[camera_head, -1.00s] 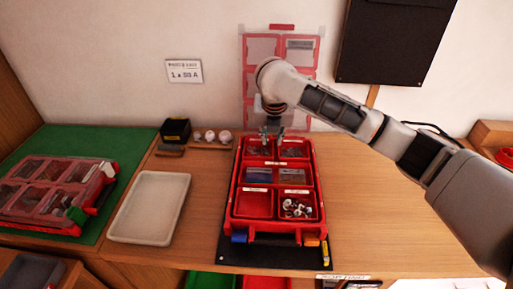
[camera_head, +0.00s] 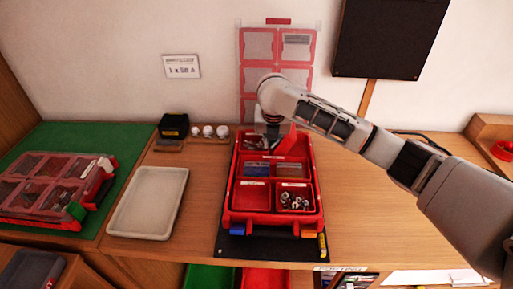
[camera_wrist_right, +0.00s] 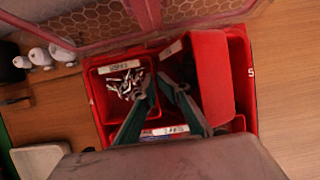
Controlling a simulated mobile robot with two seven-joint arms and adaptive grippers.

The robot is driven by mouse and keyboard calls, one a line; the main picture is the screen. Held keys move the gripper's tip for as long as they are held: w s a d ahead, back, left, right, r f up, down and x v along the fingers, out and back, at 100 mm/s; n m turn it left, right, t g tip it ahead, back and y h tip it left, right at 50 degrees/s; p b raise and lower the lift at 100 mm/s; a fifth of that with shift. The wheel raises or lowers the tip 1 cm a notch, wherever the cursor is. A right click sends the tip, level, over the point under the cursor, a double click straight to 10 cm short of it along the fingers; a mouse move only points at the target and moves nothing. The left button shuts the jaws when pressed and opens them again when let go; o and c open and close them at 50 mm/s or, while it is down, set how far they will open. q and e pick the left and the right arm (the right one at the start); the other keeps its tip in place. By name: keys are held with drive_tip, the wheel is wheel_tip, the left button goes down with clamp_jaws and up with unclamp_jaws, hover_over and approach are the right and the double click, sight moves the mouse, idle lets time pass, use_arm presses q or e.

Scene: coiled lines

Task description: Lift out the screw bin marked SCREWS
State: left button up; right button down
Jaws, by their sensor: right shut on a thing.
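The red case (camera_head: 228,205) lies open on the bench, its bins in several compartments. My right gripper (camera_head: 272,138) is over the back row, shut on the wall of the back-right red bin (camera_head: 293,147). That bin is tilted and raised out of line with the others. In the right wrist view my right gripper (camera_wrist_right: 160,82) pinches the left wall of this bin (camera_wrist_right: 209,68); its label is turned and unreadable. Beside it on the left is a red bin of screws (camera_wrist_right: 124,84), with a blurred label that may read SCREWS. My left gripper is not in view.
The case's clear lid (camera_head: 277,75) stands upright behind the bins. An empty white tray (camera_head: 148,205) lies to the left, and a closed case (camera_head: 55,185) rests on a green mat (camera_head: 100,140). White knobs (camera_head: 208,131) stand behind.

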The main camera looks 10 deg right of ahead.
drive_tip(key=shift+s+f, duration=0.1)
drive_tip(key=shift+f, duration=0.25)
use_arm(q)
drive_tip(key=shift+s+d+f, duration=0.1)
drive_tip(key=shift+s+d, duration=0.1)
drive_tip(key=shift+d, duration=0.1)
